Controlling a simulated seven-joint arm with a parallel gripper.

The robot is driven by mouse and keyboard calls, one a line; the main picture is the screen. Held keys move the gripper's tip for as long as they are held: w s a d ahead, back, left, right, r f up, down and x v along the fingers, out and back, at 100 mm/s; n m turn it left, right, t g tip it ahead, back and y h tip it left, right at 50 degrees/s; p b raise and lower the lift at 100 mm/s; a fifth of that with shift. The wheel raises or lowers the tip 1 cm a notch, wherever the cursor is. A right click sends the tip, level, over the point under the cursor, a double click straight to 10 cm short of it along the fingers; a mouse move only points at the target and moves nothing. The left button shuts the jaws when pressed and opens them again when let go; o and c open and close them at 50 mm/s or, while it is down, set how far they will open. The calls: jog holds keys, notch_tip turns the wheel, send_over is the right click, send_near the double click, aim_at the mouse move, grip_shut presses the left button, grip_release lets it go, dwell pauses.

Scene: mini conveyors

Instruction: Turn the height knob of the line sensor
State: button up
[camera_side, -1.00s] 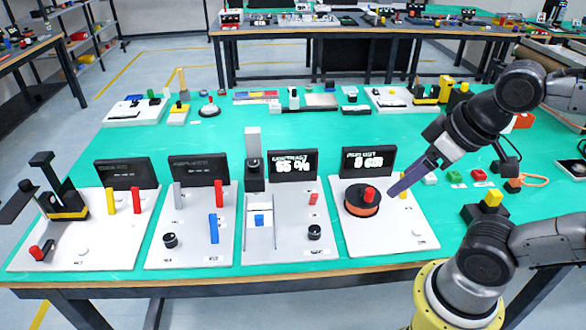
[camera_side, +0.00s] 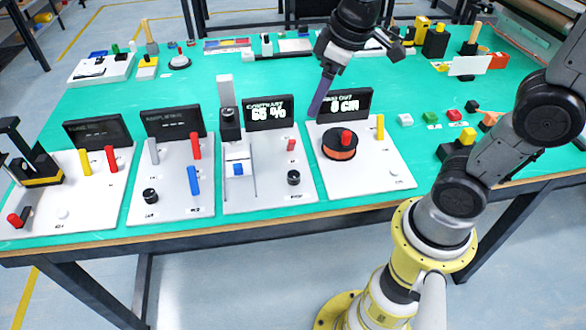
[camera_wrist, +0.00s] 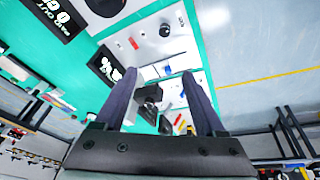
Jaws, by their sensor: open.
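The panel showing "CONTRAST 65 %" (camera_side: 268,111) carries a black sensor head (camera_side: 229,122) on a grey post, over a slide with a blue block (camera_side: 238,169). A black knob (camera_side: 293,177) stands at its front right, below a small red lever (camera_side: 291,145). The labels are too small to tell which control is the height knob. My gripper (camera_side: 316,110) is above the board, between this display and the "0 cm" display. In the wrist view, my gripper (camera_wrist: 163,82) is open and empty, with the sensor head (camera_wrist: 150,95) and black knob (camera_wrist: 165,30) visible beyond the fingers.
To the right, a panel holds an orange spool (camera_side: 339,150) and a yellow lever (camera_side: 380,127). To the left, another panel has red, grey and blue levers (camera_side: 193,180) and a black knob (camera_side: 150,196).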

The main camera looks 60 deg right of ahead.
aim_at(293, 174)
jog(key=w+f+g, duration=0.1)
jog(key=w+f, duration=0.1)
jog(key=f, duration=0.6)
jog(key=w+f+g, duration=0.1)
jog(key=f, duration=0.7)
jog(key=w+f+g, duration=0.1)
jog(key=w+f, duration=0.1)
jog(key=f, duration=0.6)
jog(key=shift+w+a+n+g, duration=0.3)
jog(key=shift+w+a, duration=0.05)
jog(key=shift+c, duration=0.2)
grip_shut()
